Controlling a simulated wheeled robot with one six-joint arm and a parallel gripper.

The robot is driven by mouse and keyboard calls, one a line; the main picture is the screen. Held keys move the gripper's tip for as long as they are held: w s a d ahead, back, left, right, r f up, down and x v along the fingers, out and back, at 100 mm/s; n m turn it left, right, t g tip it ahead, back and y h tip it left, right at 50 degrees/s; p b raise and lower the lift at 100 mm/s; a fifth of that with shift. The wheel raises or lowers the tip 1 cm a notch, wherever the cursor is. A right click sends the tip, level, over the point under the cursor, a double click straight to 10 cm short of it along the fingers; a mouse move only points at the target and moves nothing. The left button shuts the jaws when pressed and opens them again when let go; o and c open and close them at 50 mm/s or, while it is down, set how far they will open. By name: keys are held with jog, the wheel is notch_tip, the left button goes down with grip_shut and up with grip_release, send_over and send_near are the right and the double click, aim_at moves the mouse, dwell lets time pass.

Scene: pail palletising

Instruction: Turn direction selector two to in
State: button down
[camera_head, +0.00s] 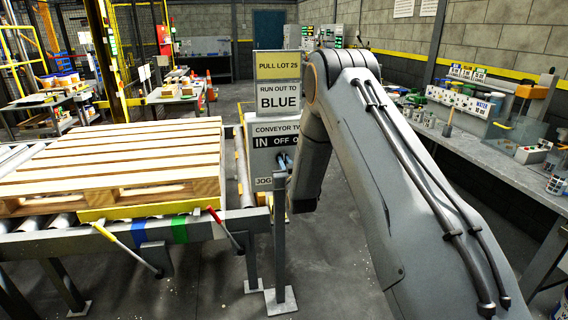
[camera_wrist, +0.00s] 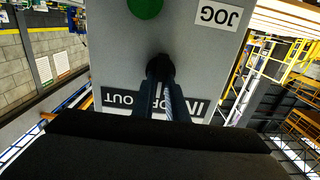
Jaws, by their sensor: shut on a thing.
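A grey control box (camera_head: 262,139) stands on a post in the head view, labelled "CONVEYOR TW…" with "IN OFF O…" below; my arm covers its right side. In the wrist view the box (camera_wrist: 115,60) appears upside down, with the IN label on the right and OUT on the left. The dark direction selector knob (camera_wrist: 159,66) sits on its face. My gripper (camera_wrist: 165,88) is shut on the knob, its fingers covering most of the OFF label. It also shows in the head view (camera_head: 284,161), against the box. The knob's pointing direction cannot be told.
A green button (camera_wrist: 145,7) beside a JOG label is on the same box. Signs reading "PULL LOT 25" and "RUN OUT TO BLUE" (camera_head: 278,98) stand above it. A wooden pallet (camera_head: 120,160) lies on the roller conveyor at left. A workbench (camera_head: 500,165) runs along the right.

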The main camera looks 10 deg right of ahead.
jog(key=shift+n+b, duration=0.3)
jog(key=shift+a+f+n+b, duration=0.1)
jog(key=shift+a+n+b, duration=0.05)
jog(key=shift+n+b, duration=1.7)
jog(key=shift+a+n+b, duration=0.1)
jog(key=shift+n+b, duration=1.2)
jog(key=shift+n, duration=0.95)
jog(key=c, duration=1.8)
grip_release()
jog(key=shift+o, duration=0.2)
jog(key=shift+s, duration=0.1)
jog(key=s+b, duration=0.2)
jog(key=s, duration=0.5)
jog(key=shift+s, duration=0.35)
